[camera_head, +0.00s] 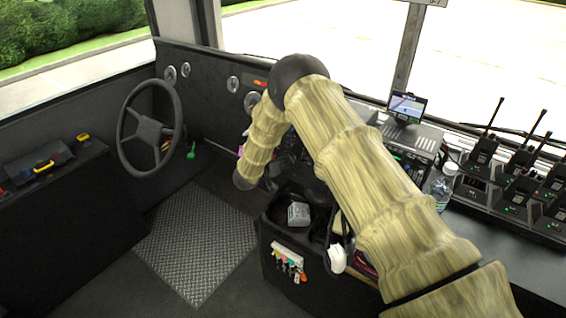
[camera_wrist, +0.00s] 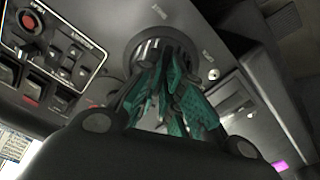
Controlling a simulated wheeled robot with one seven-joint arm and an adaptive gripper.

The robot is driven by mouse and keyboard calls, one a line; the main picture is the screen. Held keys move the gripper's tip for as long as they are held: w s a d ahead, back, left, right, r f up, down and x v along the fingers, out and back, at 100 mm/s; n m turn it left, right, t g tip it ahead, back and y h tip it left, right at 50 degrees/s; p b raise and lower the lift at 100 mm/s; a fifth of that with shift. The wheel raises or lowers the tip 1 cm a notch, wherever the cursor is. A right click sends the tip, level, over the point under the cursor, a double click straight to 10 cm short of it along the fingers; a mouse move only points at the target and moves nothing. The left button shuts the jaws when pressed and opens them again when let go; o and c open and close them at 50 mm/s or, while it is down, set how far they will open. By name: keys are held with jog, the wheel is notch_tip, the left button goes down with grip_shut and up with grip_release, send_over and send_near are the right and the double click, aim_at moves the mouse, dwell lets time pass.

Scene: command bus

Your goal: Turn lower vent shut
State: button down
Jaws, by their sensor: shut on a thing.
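The lower vent (camera_wrist: 150,46) is a round, dark, ribbed piece set in the grey dash panel, at the upper middle of the wrist view. My gripper (camera_wrist: 168,78) reaches up to it with its teal fingers, which are shut on the vent. The fingers cover the vent's lower part and much of its middle, so its slat position cannot be told. In the head view my own arm covers this part of the dash, and my gripper's fingers cannot be made out there.
A switch panel with a red knob (camera_wrist: 29,20) and several rocker switches lies left of the vent. The steering wheel (camera_head: 150,128) stands left of my arm. A black bin (camera_head: 290,240) stands below my arm. A bottle (camera_head: 440,184) and radios (camera_head: 484,152) stand right.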

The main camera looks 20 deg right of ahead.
jog(key=shift+f+n, duration=0.1)
jog(key=shift+n, duration=0.7)
jog(key=c, duration=1.6)
grip_release()
jog(key=v, duration=1.2)
jog(key=shift+a+f, duration=0.1)
